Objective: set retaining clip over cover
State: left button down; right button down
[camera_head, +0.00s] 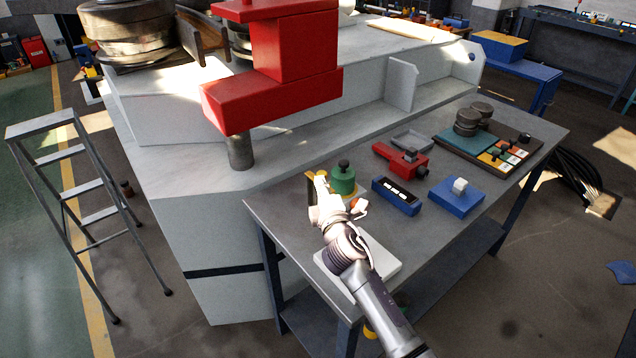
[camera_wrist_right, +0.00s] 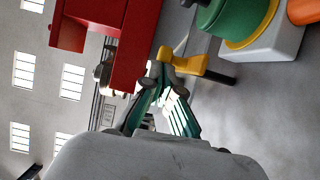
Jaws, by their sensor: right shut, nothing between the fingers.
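A green round cover (camera_head: 343,180) with a black knob stands near the left end of the workbench. It also shows in the right wrist view (camera_wrist_right: 232,22), on a yellow ring over a pale block. A yellow piece with a dark bar (camera_head: 311,188), probably the retaining clip, is just left of the cover; the wrist view shows its yellow head (camera_wrist_right: 182,63) just beyond my fingertips. My right gripper (camera_head: 320,182) is shut and empty beside this piece. Whether the fingertips touch it I cannot tell. My left gripper is not in view.
The grey workbench (camera_head: 460,225) also carries a red vise-like tool (camera_head: 402,160), a blue box with white dials (camera_head: 396,196), a blue block (camera_head: 456,197) and a white plate (camera_head: 382,262) under my arm. The machine's red overhanging block (camera_head: 270,98) is at upper left.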

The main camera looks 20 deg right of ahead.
jog(key=d+n+y+p, duration=0.2)
jog(key=y, duration=0.1)
jog(key=n+y+p, duration=0.1)
jog(key=y, duration=0.1)
jog(key=shift+w+d+r+p, duration=0.2)
jog(key=shift+d+p, duration=0.1)
jog(key=shift+d, duration=0.1)
jog(key=shift+w+d+f+n+g+y, duration=0.15)
jog(key=shift+d+n+g+y, duration=0.2)
jog(key=shift+n+y, duration=0.45)
jog(key=y, duration=0.1)
jog(key=d+n+g+y, duration=0.1)
jog(key=shift+w+y, duration=0.3)
jog(key=shift+w, duration=0.05)
jog(key=shift+w+d+b, duration=0.6)
jog(key=shift+d+b, duration=0.15)
jog(key=shift+b, duration=0.1)
dwell(0.3)
jog(key=shift+s+f, duration=0.1)
jog(key=shift+f, duration=0.05)
dwell(0.4)
